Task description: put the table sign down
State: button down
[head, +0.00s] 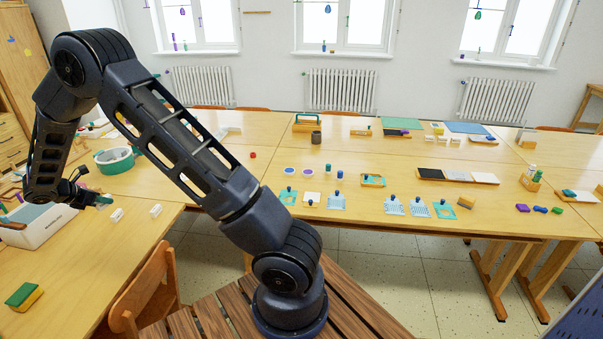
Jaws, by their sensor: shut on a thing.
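My gripper (84,191) is at the left, low over the left table, with its dark fingers shown small. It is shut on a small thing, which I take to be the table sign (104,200). Only a teal bit of it shows at the fingertips; its full shape and tilt cannot be made out. I cannot tell whether it touches the tabletop (95,255). A white box (45,232) stands just left of and below the gripper.
Two small white blocks (116,215) (155,211) lie right of the gripper. A teal-and-white round tub (115,160) stands behind. A green-topped block (24,296) lies at the front left. A wooden chair (150,285) stands at the table's edge. The front tabletop is mostly bare.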

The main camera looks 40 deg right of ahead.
jog(key=w+d+m+g+h, duration=0.1)
jog(key=w+d+m+g, duration=0.3)
jog(key=d, duration=1.4)
jog(key=w+d+m+g, duration=0.2)
jog(key=w+d+m, duration=0.3)
jog(key=d, duration=1.4)
jog(key=s+d+m+g+y, duration=0.1)
jog(key=s+d+m+g, duration=0.25)
jog(key=d, duration=1.45)
jog(key=s+d+m+g+y, duration=0.1)
jog(key=s+d+m+g, duration=0.2)
jog(key=d, duration=1.5)
jog(key=shift+t, duration=0.65)
jog(key=f, duration=1.3)
jog(key=s+f, duration=0.1)
jog(key=f, duration=0.5)
jog(key=shift+f, duration=0.4)
jog(key=shift+f, duration=0.15)
jog(key=c, duration=1.5)
grip_release()
jog(key=shift+o, duration=1)
